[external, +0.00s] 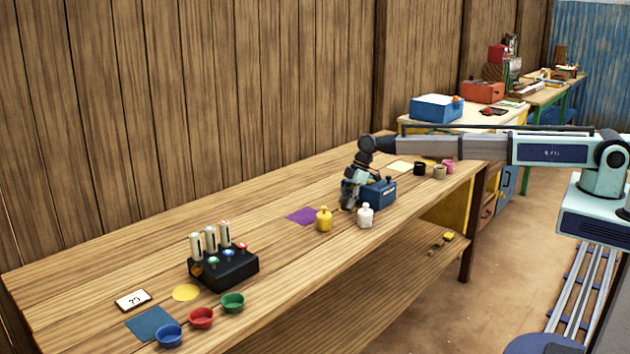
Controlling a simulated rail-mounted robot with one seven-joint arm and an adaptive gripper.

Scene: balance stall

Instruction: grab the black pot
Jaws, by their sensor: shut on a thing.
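A small black pot (420,168) stands at the right end of the long wooden table, beside a beige pot (439,173) and a pink pot (449,167). My gripper (348,204) points down over the middle of the table, well to the left of the black pot and apart from it. It is beside the left end of a blue box with a knob (379,193). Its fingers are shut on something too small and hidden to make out.
A yellow pot (323,219) and a white pot (365,216) stand in front of my gripper. A black rack (224,269) and coloured bowls (201,318) are at the table's left end.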

